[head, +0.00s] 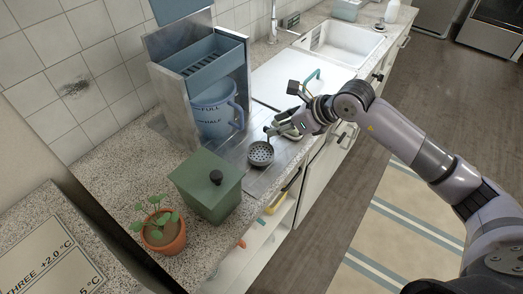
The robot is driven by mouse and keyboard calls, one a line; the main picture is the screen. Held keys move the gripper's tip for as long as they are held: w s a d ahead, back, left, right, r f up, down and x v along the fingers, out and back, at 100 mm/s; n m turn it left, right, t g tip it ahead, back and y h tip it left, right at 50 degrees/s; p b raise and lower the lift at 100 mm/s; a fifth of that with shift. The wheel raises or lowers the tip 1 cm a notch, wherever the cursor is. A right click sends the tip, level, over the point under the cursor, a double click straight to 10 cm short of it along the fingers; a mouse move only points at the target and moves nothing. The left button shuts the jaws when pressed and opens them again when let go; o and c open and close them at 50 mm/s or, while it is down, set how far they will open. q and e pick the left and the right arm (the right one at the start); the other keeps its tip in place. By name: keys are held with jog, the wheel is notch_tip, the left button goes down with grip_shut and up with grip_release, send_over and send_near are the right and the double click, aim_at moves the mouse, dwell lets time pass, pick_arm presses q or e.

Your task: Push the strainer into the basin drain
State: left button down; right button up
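A dark round perforated disc, which looks like a strainer (260,153), shows over the metal counter section, just below my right gripper (280,131). The gripper's fingers point left, close to the disc's upper edge. I cannot tell whether they hold it or only overlap it in view. The white basin (343,46) is set in the counter farther back, beyond my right gripper. Its drain is not clear. A small dark round piece (379,27) sits on the counter at the basin's right rim; it is too small to identify. My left gripper is not in view.
A metal unit with a blue jug (214,110) stands left of my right gripper. A green lidded box (207,186) and a potted plant (163,230) stand nearer. A teal handle (312,78) stands over the white surface (285,80) before the basin. A white bottle (391,11) stands behind.

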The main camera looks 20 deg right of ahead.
aim_at(269, 128)
jog(key=p+x, duration=0.2)
jog(key=x, duration=0.2)
jog(key=shift+w+a+f, duration=0.15)
jog(key=shift+a, duration=0.1)
jog(key=shift+w+a+f, duration=0.1)
jog(key=shift+w+f, duration=0.05)
jog(key=shift+f, duration=0.1)
jog(key=shift+c, duration=0.3)
grip_shut()
